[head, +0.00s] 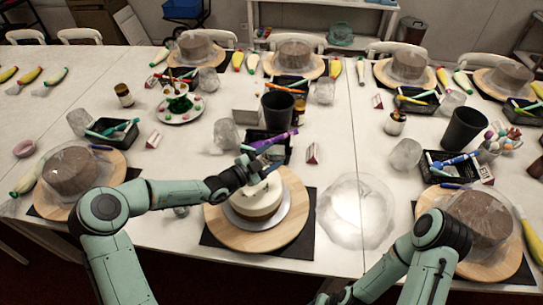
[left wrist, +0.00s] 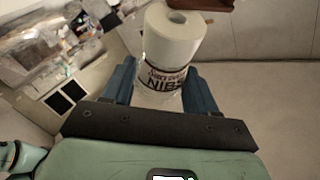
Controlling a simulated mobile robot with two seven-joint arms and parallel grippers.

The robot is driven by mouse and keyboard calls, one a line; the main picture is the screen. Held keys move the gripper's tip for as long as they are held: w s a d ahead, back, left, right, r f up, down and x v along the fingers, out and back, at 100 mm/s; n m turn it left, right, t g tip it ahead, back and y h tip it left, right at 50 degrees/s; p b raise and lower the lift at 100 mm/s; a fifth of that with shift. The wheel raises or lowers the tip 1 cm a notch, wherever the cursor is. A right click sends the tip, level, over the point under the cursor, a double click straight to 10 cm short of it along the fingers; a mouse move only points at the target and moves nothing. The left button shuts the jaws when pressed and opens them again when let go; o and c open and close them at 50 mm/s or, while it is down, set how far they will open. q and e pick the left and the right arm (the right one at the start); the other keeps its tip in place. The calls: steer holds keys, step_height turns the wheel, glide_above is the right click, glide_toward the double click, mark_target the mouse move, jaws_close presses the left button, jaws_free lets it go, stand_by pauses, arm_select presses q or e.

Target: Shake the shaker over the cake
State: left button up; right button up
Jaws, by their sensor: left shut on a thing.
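My left gripper (head: 262,150) reaches in from the left, above the back part of the cake (head: 256,203). In the left wrist view it is shut on the shaker (left wrist: 168,45), a white cylinder with a dark-lettered label and a round recess in its end, between two blue fingers. In the head view I cannot clearly make out the shaker beside the fingers. The cake has a white top and brownish side and stands on a silver board on a round wooden turntable (head: 289,228). My right arm bends down at the bottom right; its gripper is not visible.
A black tray (head: 283,150) with tools and a black cup (head: 278,110) stand behind the cake. A clear plastic cover (head: 356,212) lies right of the turntable. Covered brown cakes sit left (head: 70,172) and right (head: 482,220). The table's front edge is close.

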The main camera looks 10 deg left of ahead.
mark_target(264, 157)
arm_select(q)
steer(key=shift+a+r, duration=0.1)
steer(key=shift+a, duration=0.1)
steer(key=shift+w+a+m+y, duration=0.1)
steer(key=shift+a+m+y, duration=0.2)
steer(key=shift+m, duration=0.1)
steer(key=shift+a+f+m+g+y, duration=0.25)
steer(key=shift+f+m+g+y, duration=0.05)
steer(key=shift+f+m+g, duration=0.15)
steer(key=shift+v, duration=0.8)
steer(key=shift+w+a+n+t, duration=0.1)
steer(key=shift+a+n+t, duration=0.15)
steer(key=shift+n, duration=0.2)
steer(key=shift+d+r, duration=0.1)
